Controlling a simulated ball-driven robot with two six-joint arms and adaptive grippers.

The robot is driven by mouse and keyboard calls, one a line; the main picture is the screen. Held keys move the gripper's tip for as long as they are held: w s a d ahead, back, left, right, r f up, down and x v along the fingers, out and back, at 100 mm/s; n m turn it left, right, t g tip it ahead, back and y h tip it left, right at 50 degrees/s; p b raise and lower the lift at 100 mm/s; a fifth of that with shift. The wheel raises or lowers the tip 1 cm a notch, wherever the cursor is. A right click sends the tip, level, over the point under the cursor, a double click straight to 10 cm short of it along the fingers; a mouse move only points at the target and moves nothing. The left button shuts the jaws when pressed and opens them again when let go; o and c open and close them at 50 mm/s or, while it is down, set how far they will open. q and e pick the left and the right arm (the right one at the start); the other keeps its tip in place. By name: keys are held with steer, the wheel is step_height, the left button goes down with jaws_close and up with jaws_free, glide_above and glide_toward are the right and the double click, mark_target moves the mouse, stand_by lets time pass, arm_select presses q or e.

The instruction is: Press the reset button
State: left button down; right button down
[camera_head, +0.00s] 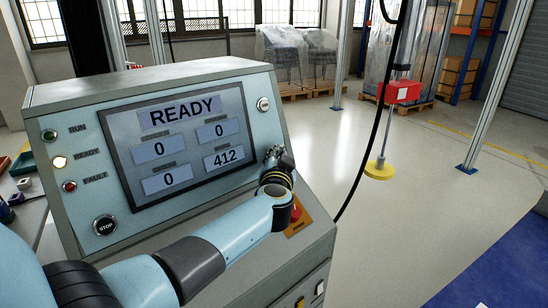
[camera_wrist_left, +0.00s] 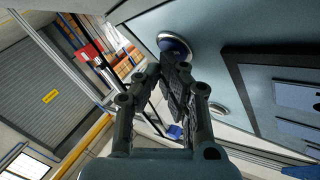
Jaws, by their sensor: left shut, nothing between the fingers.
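The console (camera_head: 240,85) fills the left and middle of the head view, its screen (camera_head: 185,145) showing READY. My left gripper (camera_head: 274,153) is at the panel just right of the screen, its fingers shut and empty. In the left wrist view, a blue round button (camera_wrist_left: 175,46) with a silver ring sits on the panel close to the shut fingertips (camera_wrist_left: 168,68). I cannot tell whether they touch it. No reset label is readable. In the head view my gripper seems to hide this button. A pale round control (camera_head: 263,104) shows above the gripper.
A red knob (camera_head: 295,212) on a yellow-orange plate is below my left wrist. A black STOP button (camera_head: 104,225) and RUN, READY and FAULT lamps (camera_head: 60,162) are at the left. A black cable (camera_head: 372,135) hangs right of the console. Open floor lies beyond.

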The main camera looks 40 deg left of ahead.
arm_select(q)
steer(key=shift+d, duration=0.15)
steer(key=shift+s+d+r+p, duration=0.1)
steer(key=shift+d+r+p, duration=0.1)
steer(key=shift+d+p, duration=0.25)
steer(key=shift+d, duration=0.15)
steer(key=d+p, duration=0.2)
steer(key=d, duration=0.1)
steer(key=s+d+r+p, duration=0.1)
steer(key=shift+d+r, duration=0.1)
steer(key=shift+d, duration=0.3)
stand_by(0.5)
